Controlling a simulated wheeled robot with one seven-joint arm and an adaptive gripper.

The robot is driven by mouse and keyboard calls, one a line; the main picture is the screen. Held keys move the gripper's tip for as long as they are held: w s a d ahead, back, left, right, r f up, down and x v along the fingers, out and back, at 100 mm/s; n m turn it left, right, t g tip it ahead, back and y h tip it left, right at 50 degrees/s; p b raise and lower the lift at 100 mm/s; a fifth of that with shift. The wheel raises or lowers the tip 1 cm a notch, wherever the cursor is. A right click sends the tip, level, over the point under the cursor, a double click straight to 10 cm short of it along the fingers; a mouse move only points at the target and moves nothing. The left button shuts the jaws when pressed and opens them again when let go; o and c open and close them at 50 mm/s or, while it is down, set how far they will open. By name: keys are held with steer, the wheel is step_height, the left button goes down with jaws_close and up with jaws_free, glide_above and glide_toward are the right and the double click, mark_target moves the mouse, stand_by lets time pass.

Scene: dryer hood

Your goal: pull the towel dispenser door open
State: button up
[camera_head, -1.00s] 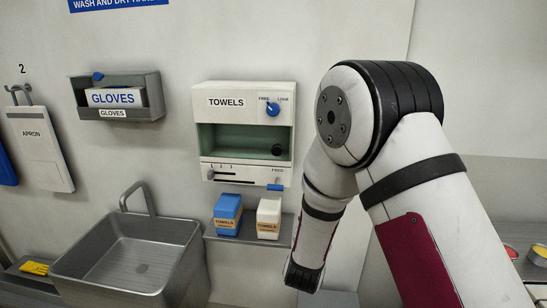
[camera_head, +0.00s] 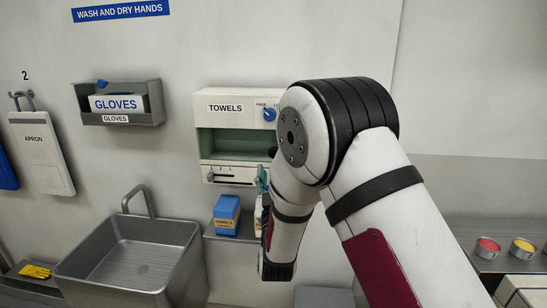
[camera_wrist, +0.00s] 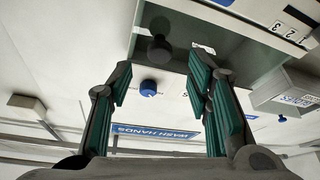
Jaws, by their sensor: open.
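The towel dispenser (camera_head: 222,96) is a white wall box marked TOWELS with a green-lined recess. A blue dial (camera_head: 269,114) is at its upper right, and a slider (camera_head: 211,177) is on its lower panel. My arm hides its right side in the head view. A round black knob (camera_wrist: 160,48) shows in the wrist view, and the blue dial (camera_wrist: 148,87) appears below it. My gripper (camera_wrist: 162,70) is open, with its teal fingers to either side of the knob. No contact is visible. In the head view, only a sliver of teal finger (camera_head: 262,179) shows beside the dispenser's lower right.
A blue towel box (camera_head: 227,214) and a mostly hidden white box stand on a shelf (camera_head: 225,239) below the dispenser. A steel sink (camera_head: 130,255) is at the lower left. A glove holder (camera_head: 118,102) and an apron holder (camera_head: 42,150) are on the wall. Two coloured tins stand at right.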

steer(key=shift+x, duration=3.15)
jaws_close()
